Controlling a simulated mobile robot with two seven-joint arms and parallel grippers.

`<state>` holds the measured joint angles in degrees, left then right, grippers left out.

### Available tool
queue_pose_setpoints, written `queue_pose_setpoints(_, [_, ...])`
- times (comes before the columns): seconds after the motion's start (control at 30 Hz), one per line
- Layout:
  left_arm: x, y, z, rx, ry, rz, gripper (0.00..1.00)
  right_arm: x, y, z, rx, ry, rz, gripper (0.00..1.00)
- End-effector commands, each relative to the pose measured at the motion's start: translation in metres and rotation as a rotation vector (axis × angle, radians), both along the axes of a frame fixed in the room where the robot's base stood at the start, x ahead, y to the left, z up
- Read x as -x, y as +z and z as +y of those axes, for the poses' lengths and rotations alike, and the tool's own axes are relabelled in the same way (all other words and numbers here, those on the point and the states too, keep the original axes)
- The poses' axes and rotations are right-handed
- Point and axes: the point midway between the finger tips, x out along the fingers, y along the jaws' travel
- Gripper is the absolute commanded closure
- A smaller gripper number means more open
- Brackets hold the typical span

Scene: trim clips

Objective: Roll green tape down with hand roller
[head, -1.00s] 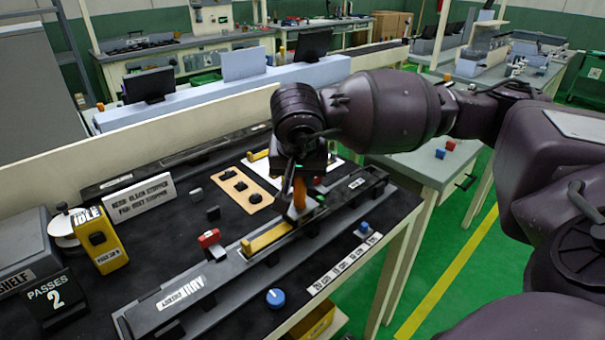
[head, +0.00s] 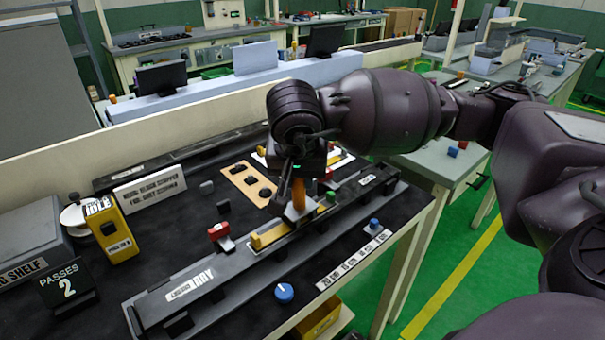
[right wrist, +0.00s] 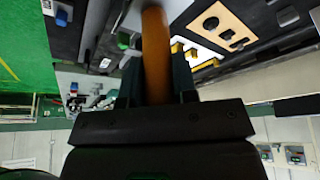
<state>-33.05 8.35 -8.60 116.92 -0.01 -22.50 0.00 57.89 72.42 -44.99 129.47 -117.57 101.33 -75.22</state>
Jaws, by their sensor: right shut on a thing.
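My right gripper (head: 298,172) is shut on the orange handle (head: 299,192) of the hand roller, which points down. The handle also crosses the right wrist view (right wrist: 155,55). The roller's pale lower end (head: 296,211) is at the long dark bar (head: 215,277), over a yellow strip (head: 270,235); I cannot tell if it touches. Yellow shows on both sides of the roller. A small green piece (head: 331,196) is just right of the roller; I cannot tell whether it is tape. My left gripper is not in view.
A passes sign reading 2 (head: 66,285) and a yellow box marked IDLE (head: 112,232) stand at the left. A red-topped clip (head: 219,232) is beside the bar, a blue knob (head: 284,292) in front. A tan board (head: 250,184) lies behind.

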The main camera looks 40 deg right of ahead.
Motion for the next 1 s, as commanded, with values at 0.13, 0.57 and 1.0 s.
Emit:
queue_pose_setpoints(0.13, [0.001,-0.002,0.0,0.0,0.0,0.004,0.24,0.002,-0.007,0.004,0.001,0.002,0.014,1.0])
queue_pose_setpoints(0.57, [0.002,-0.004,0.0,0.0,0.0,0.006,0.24,0.003,-0.007,0.016,0.001,0.001,0.014,1.0])
queue_pose_setpoints(1.0, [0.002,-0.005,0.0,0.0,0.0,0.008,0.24,0.004,-0.007,0.029,0.001,0.001,0.014,1.0])
